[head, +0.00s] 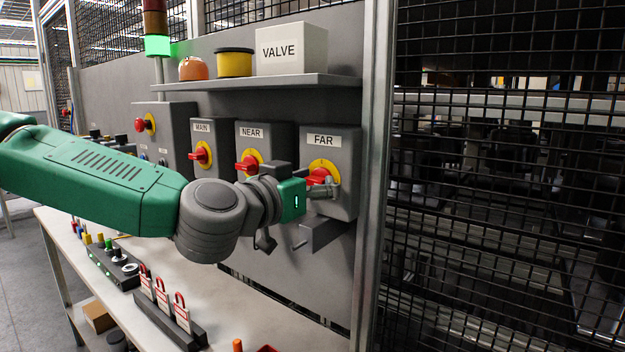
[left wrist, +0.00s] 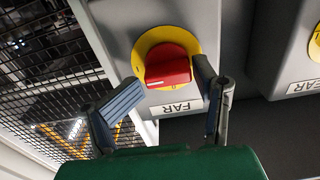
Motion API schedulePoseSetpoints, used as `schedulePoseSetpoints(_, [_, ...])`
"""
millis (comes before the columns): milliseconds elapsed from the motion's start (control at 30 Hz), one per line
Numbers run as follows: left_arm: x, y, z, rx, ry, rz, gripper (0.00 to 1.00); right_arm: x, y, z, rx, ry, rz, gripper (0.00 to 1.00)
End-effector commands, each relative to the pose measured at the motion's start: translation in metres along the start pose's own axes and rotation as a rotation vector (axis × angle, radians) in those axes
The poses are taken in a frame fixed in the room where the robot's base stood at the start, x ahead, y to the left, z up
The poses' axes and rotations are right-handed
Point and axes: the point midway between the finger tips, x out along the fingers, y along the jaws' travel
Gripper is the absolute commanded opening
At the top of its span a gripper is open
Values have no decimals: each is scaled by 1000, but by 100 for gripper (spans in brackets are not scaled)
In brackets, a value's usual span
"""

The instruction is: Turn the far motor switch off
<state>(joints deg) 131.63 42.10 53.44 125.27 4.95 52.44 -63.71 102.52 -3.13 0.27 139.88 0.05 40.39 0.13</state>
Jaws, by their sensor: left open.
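The FAR switch box (head: 343,150) is grey, with a red handle (head: 317,176) on a yellow round plate (head: 328,166). In the left wrist view the picture is turned over; the red handle (left wrist: 167,66) lies about parallel to the FAR label (left wrist: 176,107). My left gripper (head: 325,210) is open and empty in front of this box. In the left wrist view its open fingers (left wrist: 168,78) are on either side of the handle: the right fingertip appears close to the handle's right end, the left one is farther off. Contact cannot be told. My right gripper is out of view.
The NEAR switch (head: 250,162) and MAIN switch (head: 201,154) are left of the FAR box. A shelf (head: 260,83) with a VALVE box (head: 291,49) is above. A metal post (head: 376,140) stands right.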

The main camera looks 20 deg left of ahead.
Motion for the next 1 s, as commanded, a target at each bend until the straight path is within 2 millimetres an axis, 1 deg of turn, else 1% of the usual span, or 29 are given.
schedulePoseSetpoints(200, [-5,-9,2,-7,2,0,55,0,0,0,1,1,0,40])
schedulePoseSetpoints(233, [-5,-10,2,-8,2,0,47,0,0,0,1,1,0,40])
schedulePoseSetpoints(267, [-6,-10,2,-9,2,0,36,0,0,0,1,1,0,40])
schedulePoseSetpoints(300, [-6,-11,2,-9,2,1,22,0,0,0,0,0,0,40])
schedulePoseSetpoints(333, [-6,-12,2,-10,3,1,14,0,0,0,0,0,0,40])
schedulePoseSetpoints(400, [-7,-12,2,-10,2,0,11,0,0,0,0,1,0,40])
schedulePoseSetpoints(433, [-6,-11,2,-9,2,-1,7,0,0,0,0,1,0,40])
schedulePoseSetpoints(1000, [-3,-11,2,-20,1,-5,6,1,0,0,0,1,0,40])
